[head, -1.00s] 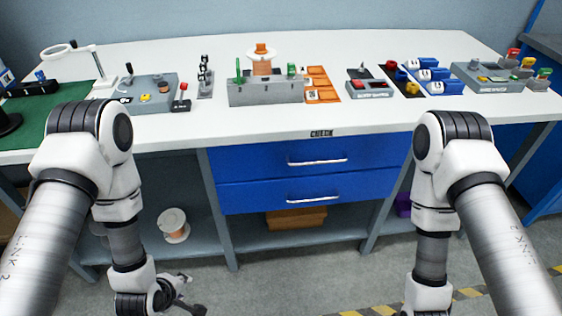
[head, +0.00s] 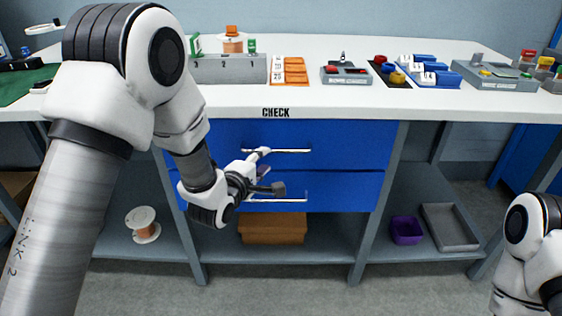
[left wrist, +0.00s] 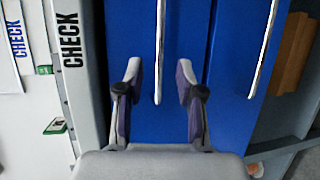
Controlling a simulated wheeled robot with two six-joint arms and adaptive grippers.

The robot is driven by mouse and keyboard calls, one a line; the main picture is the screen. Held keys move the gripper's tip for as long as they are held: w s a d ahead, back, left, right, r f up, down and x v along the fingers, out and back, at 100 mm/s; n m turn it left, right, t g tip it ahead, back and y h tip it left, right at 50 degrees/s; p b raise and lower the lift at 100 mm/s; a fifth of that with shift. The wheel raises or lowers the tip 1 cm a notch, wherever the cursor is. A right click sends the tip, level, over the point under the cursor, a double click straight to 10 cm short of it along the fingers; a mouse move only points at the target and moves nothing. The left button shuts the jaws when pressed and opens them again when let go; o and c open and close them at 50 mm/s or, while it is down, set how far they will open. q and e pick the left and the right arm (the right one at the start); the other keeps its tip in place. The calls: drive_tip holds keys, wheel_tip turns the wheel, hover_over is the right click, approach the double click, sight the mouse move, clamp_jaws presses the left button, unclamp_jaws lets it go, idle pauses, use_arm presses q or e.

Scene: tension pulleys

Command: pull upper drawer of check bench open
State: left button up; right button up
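The check bench (head: 440,106) carries a CHECK label above two blue drawers. The upper drawer (head: 225,137) looks flush with the lower drawer (head: 345,190). Its silvery bar handle (head: 290,151) also shows in the left wrist view (left wrist: 160,45). My left gripper (head: 269,170) is open and empty in front of the drawers, near the left end of the upper handle. In the left wrist view, its fingers (left wrist: 158,72) are on either side of that handle's line; whether they reach around the bar I cannot tell. My right gripper is out of view.
The lower handle (head: 290,199) is just below my left gripper. The benchtop holds several fixtures. A brown box (head: 272,229), a spool (head: 143,225), a purple bin (head: 406,230) and a grey tray (head: 450,227) are on the lower shelf. Floor in front is clear.

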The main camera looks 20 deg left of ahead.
sight(274, 152)
use_arm(q)
drive_tip(key=x, duration=0.7)
drive_tip(key=shift+w+d+b, duration=0.1)
drive_tip(key=shift+w+b, duration=0.1)
drive_tip(key=shift+b, duration=0.15)
clamp_jaws()
